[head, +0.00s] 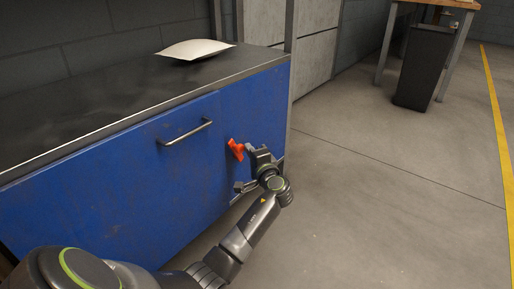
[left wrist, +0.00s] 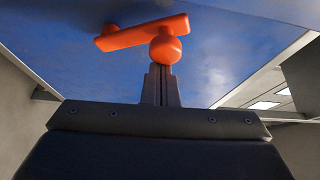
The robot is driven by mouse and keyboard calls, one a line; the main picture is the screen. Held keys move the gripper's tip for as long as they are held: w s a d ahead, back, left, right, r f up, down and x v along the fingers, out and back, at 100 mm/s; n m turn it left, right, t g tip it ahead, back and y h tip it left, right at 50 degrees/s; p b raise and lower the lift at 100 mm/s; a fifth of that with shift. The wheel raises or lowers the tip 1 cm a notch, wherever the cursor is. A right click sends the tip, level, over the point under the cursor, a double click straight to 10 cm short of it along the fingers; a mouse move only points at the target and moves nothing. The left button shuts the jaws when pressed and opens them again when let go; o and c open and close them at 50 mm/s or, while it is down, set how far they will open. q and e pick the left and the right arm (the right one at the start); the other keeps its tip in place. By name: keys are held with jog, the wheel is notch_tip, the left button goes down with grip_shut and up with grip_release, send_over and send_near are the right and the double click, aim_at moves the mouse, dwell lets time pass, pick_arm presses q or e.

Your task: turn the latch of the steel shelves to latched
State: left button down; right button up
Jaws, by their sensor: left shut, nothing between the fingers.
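The orange latch (head: 236,149) sits on the blue front of the steel cabinet (head: 185,165), right of the door handle. In the left wrist view the latch (left wrist: 143,33) is a bar lying slanted across the blue panel, with a round knob (left wrist: 165,50) at its near side. My left gripper (head: 252,150) is close beside the latch at its right. Its fingers (left wrist: 160,84) are shut and empty, with their tips at the knob; whether they touch cannot be told. My right gripper is not in view.
A metal bar handle (head: 186,131) sticks out left of the latch. A pale flat packet (head: 194,49) lies on the dark cabinet top. A black bin (head: 425,67) stands under a table at the back right. The floor to the right is clear.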

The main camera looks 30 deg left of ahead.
pick_arm(q)
jog(key=s+f+n+b, duration=0.1)
jog(key=s+f, duration=0.3)
jog(key=f, duration=0.1)
jog(key=shift+s+a+n+y, duration=0.2)
jog(key=shift+s+n+y, duration=0.1)
jog(key=shift+s+y, duration=0.1)
dwell(0.4)
jog(key=shift+f, duration=0.15)
dwell(0.5)
